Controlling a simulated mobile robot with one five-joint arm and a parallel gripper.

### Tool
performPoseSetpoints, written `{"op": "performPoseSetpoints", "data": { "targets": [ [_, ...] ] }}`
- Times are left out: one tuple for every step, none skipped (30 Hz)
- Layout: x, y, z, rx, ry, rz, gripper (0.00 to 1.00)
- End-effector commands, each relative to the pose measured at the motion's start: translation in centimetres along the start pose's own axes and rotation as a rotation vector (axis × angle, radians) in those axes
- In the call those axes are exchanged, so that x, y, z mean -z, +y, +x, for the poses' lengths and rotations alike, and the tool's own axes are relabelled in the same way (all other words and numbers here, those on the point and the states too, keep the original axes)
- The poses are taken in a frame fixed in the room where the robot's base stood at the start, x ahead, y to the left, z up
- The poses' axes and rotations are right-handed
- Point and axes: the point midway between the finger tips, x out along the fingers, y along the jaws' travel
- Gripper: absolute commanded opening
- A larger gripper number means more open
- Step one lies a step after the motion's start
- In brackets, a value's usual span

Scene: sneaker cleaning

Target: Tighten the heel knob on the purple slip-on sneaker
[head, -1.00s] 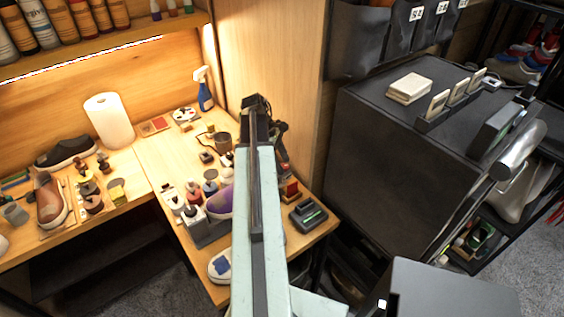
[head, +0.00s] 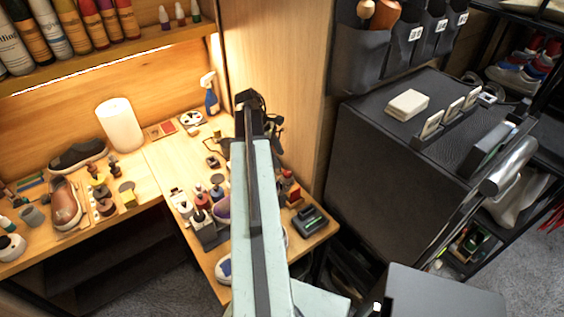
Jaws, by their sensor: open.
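The purple slip-on sneaker (head: 222,208) is on the wooden bench, beside a cluster of small bottles. My pale green arm covers most of it, and only a purple part shows at the arm's left edge. Its heel knob is hidden or too small to make out. My gripper (head: 274,128) is at the far end of my arm, dark and partly behind the arm link, beyond the sneaker and above the bench near the wooden side panel. It is open; its fingertips are hard to make out, and I see nothing held.
Bottles in a grey holder (head: 207,236) crowd the sneaker's left. A dark green-lit device (head: 309,219) sits at the bench's right corner. A paper roll (head: 119,125), spray bottle (head: 210,94) and brown shoe (head: 65,203) stand farther left. A black cabinet (head: 400,150) rises at right.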

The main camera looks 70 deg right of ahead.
Motion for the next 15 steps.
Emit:
{"op": "performPoseSetpoints", "data": {
  "targets": [
    [0.0, 0.1, 0.1, 0.001, 0.0, 0.001, 0.52],
    [0.0, 0.1, 0.2, 0.001, 0.0, 0.001, 0.52],
    [0.1, 0.1, 0.4, 0.001, 0.0, 0.002, 0.52],
    [0.1, 0.1, 0.7, 0.001, 0.0, 0.002, 0.52],
    [0.1, 0.1, 0.9, 0.001, 0.0, 0.002, 0.52],
    [0.2, 0.1, 1.4, 0.001, 0.0, 0.003, 0.52],
    [0.2, 0.1, 1.9, 0.002, 0.0, 0.003, 0.52],
    [0.2, 0.1, 2.4, 0.002, 0.0, 0.003, 0.52],
    [0.3, 0.0, 3.1, 0.002, 0.0, 0.003, 0.52],
    [0.3, 0.0, 3.6, 0.002, 0.0, 0.004, 0.52],
    [0.4, 0.0, 4.2, 0.002, 0.0, 0.004, 0.52],
    [0.4, 0.0, 5.0, 0.002, 0.0, 0.003, 0.52],
    [0.4, 0.0, 5.6, 0.002, 0.0, 0.003, 0.52],
    [0.4, 0.0, 6.2, 0.002, 0.0, 0.003, 0.52],
    [0.4, 0.0, 6.8, 0.002, 0.0, 0.003, 0.52]
  ]
}}
